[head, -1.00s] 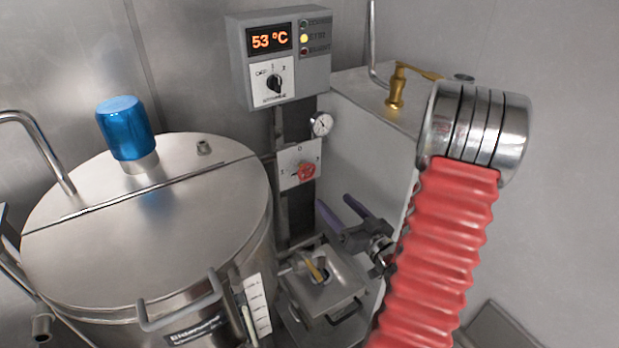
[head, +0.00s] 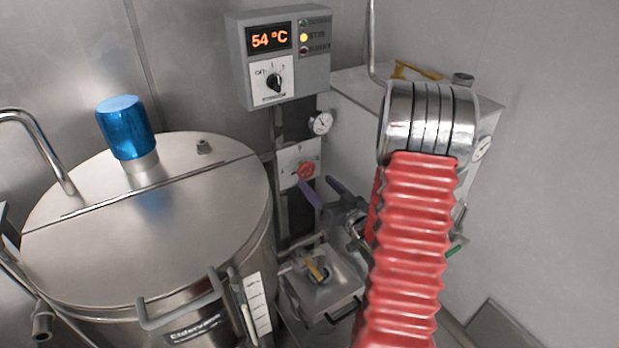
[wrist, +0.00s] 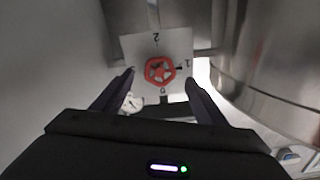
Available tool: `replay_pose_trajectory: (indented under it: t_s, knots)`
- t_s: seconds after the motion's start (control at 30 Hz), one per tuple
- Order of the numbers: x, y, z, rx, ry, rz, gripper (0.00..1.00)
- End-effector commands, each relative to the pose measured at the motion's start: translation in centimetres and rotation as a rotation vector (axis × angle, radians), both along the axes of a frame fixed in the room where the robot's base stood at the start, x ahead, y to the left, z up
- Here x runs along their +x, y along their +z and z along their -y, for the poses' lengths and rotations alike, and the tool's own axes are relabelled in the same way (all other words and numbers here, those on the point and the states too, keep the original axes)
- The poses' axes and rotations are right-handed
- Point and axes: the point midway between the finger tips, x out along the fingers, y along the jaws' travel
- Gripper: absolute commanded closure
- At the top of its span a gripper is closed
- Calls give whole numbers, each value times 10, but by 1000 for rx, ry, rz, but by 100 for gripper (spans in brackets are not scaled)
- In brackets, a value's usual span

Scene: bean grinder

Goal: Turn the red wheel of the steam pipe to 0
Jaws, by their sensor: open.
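The red wheel (head: 306,170) sits on a white plate (head: 287,160) under the grey control box. In the wrist view, the red wheel (wrist: 160,70) shows face-on between the finger tips, on the plate marked 2, 1 and 0. The picture is turned over there, with 2 at the top and 0 below the wheel. A small dark mark lies at the wheel's right side near the 1; I cannot read the setting surely. My gripper (head: 314,182) is open, its two purple fingers pointing at the wheel from just below and in front, apparently not touching it.
The control box (head: 318,70) reads 54 °C above the wheel. A round gauge (head: 320,123) sits between them. A large steel kettle (head: 150,220) with a blue cap (head: 126,127) fills the left. A small steel box (head: 325,285) stands below my gripper.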

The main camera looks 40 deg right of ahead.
Motion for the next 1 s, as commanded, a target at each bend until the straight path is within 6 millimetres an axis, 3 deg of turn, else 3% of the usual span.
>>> replay_pose_trajectory:
  t_s: [0.3, 0.7, 1.0]
  knots:
    - [41, 0, 2, 0, 0, 0, 34]
    - [47, 0, 4, 0, -2, 0, 34]
    - [46, 0, 4, 0, -2, 0, 56]
